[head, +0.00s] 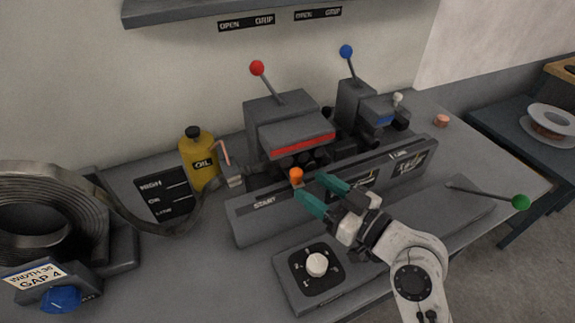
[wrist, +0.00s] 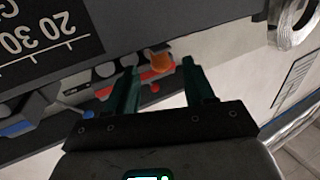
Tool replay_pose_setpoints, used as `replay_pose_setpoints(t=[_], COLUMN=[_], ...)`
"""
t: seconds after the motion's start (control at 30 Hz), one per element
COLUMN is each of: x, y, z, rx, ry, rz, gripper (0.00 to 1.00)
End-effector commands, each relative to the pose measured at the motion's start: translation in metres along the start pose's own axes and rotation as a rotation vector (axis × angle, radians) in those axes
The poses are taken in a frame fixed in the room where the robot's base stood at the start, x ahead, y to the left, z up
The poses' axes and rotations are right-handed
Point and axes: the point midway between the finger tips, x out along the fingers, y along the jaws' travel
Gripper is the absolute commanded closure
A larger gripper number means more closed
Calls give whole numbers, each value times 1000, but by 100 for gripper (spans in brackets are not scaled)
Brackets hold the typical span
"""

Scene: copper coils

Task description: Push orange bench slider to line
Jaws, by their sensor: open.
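The orange slider knob (head: 296,176) stands at the left part of a long grey bench rail, by the red-striped machine. A pale mark with small text (head: 398,155), perhaps the line, is on the rail's right part. My gripper (head: 309,185) is open, with two teal fingers pointing at the knob from the front right.
The red-lever machine (head: 290,125) and blue-lever machine (head: 358,108) stand behind the rail. A yellow oil can (head: 197,158) is left. A dial panel (head: 316,266) and green-knobbed lever (head: 519,202) are in front. A large metal coil (head: 40,225) is at far left.

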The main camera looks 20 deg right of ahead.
Motion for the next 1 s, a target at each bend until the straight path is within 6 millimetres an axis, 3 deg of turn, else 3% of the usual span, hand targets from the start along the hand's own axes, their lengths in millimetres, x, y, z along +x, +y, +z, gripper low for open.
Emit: replay_pose_setpoints(t=[0.2,0.4,0.83,1.0], x=[41,65,74,74], y=[0,0,0,0], z=[-3,-2,0,0], rx=[0,-1,0,0], ry=[1,1,0,0], rz=[-1,0,0,1], gripper=[47,47,47,63])
